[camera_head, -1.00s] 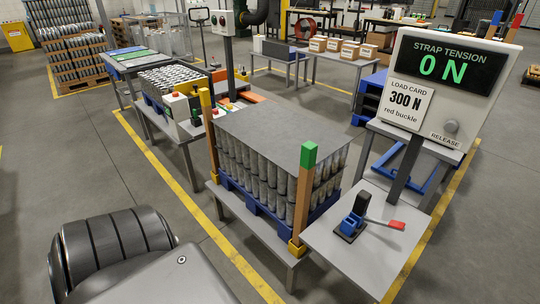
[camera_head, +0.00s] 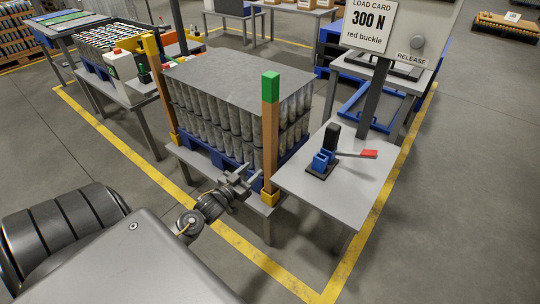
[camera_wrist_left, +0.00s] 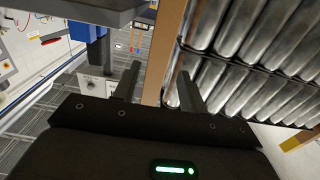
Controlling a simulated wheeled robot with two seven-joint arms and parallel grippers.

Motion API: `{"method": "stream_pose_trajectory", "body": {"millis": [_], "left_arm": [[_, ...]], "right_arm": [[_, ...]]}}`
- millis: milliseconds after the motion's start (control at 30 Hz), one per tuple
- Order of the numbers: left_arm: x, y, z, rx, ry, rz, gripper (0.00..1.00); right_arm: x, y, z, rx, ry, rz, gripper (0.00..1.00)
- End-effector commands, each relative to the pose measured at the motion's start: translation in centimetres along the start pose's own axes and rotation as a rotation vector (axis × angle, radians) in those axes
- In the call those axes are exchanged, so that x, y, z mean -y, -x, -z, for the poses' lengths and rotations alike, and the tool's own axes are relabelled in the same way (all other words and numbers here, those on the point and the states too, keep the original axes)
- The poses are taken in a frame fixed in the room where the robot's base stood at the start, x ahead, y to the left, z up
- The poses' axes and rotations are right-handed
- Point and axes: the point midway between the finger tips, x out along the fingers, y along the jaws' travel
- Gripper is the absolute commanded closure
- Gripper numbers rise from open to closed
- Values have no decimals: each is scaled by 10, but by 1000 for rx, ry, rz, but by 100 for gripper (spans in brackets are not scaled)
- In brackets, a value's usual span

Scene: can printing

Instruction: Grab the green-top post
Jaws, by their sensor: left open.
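The green-top post (camera_head: 270,140) stands upright at the near right corner of the can stack, with a green cap and a yellow foot. My left gripper (camera_head: 242,177) is open and empty, just left of the post's lower part in the head view. In the left wrist view a tan wooden post (camera_wrist_left: 164,50) shows between the two open fingers of my left gripper (camera_wrist_left: 160,86); its top is out of view there. I cannot tell whether the fingers touch it. My right gripper is not in view.
The can stack (camera_head: 225,118) sits on a blue pallet right behind the gripper. A yellow-top post (camera_head: 158,85) stands at its left corner. A side table (camera_head: 320,195) with a blue buckle tool and red-ended lever (camera_head: 368,154) is close at right. Open floor lies in front.

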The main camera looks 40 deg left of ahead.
Motion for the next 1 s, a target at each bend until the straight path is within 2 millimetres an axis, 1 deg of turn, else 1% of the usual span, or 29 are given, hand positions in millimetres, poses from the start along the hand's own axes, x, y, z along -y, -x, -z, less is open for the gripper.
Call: {"method": "stream_pose_trajectory", "body": {"millis": [67,133,300,400,500,667,733,900,1000], "left_arm": [[0,-2,1,-2,0,-1,58],[0,-8,2,-3,0,0,58],[1,-35,1,-1,0,1,58],[1,-47,0,0,0,2,58],[1,-54,0,1,0,1,58],[0,-57,0,3,-1,0,58],[0,-63,2,1,-1,0,58],[2,-89,6,0,-1,2,58],[2,-101,4,2,0,1,58]], "right_arm": [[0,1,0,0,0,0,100],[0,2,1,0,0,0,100],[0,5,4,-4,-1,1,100],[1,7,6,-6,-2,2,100],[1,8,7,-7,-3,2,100],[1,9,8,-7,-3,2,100],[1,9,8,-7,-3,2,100],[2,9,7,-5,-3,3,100],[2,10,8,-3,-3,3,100]]}}
